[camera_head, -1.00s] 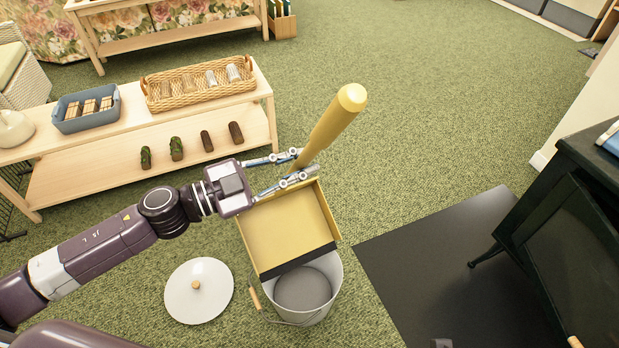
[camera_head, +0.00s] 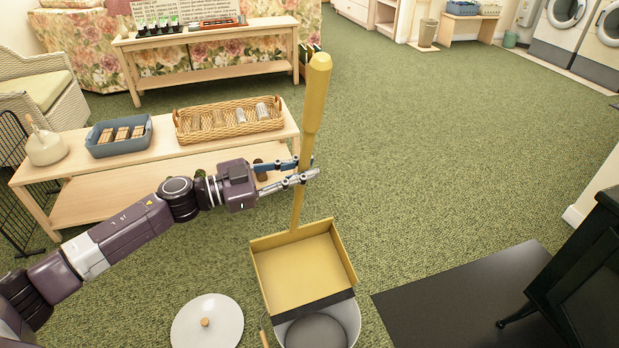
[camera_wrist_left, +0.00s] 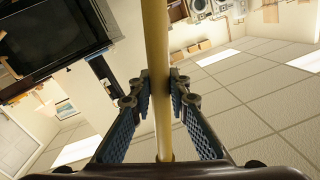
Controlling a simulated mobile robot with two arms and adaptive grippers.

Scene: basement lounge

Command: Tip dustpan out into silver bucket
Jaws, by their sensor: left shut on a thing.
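The yellow dustpan (camera_head: 302,271) has a long thick handle (camera_head: 317,95) and a black front lip. My left gripper (camera_head: 309,170) is shut on the handle, well above the pan. In the left wrist view the handle (camera_wrist_left: 157,70) runs between the two fingers. The handle stands nearly upright, and the pan's lip overlaps the back rim of the silver bucket (camera_head: 347,322) in the picture. I cannot tell whether they touch. The pan's inside looks bare. The bucket's lower part is cut off by the frame, and its inside looks grey. My right gripper is not in view.
A round white lid (camera_head: 207,326) lies on the carpet left of the bucket. A low wooden bench (camera_head: 70,170) with a wicker basket (camera_head: 228,124) and blue-grey bin (camera_head: 119,136) stands behind my arm. A black stove (camera_head: 590,265) and black mat (camera_head: 455,300) are right.

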